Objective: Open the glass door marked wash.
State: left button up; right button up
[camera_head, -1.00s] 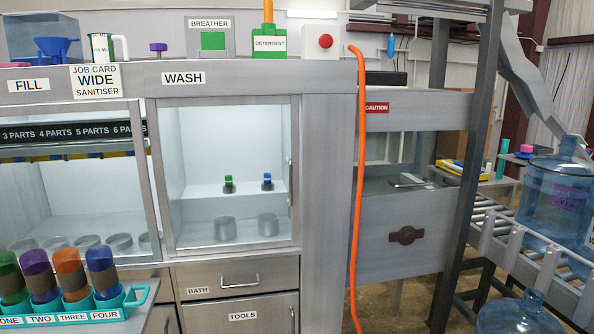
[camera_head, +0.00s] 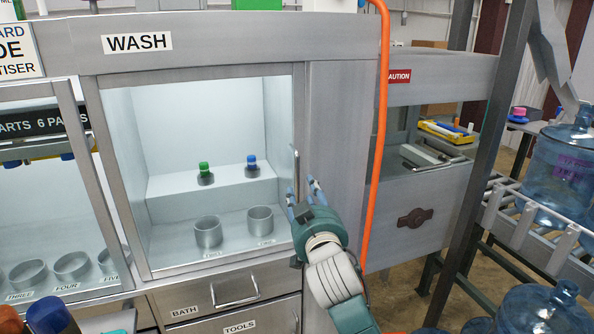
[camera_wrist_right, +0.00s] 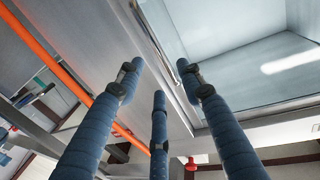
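The glass door marked WASH (camera_head: 197,270) is shut in its grey frame, under the WASH label (camera_head: 137,43). Its upright bar handle (camera_head: 296,172) is on the door's right edge. My right gripper (camera_head: 304,188) is at the handle's lower end, fingers pointing up towards it. In the right wrist view, its three blue fingers (camera_wrist_right: 157,78) are spread apart, with the door's glass (camera_wrist_right: 185,25) and metal edge beyond them. I cannot tell whether any finger touches the handle.
Behind the glass are two grey cups (camera_head: 208,232) and two small capped bottles (camera_head: 204,172). An orange hose (camera_head: 378,130) hangs right of the door. Drawers marked BATH (camera_head: 235,290) and TOOLS are below. A roller conveyor with blue jugs (camera_head: 562,165) is at the right.

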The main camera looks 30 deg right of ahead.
jog(key=p+x, duration=0.2)
jog(key=x, duration=0.7)
jog(key=shift+w+d, duration=0.1)
jog(key=shift+w, duration=0.1)
pick_arm(q)
jog(key=s+r, duration=0.2)
jog(key=s, duration=0.1)
jog(key=shift+r, duration=0.1)
pick_arm(e)
grip_shut()
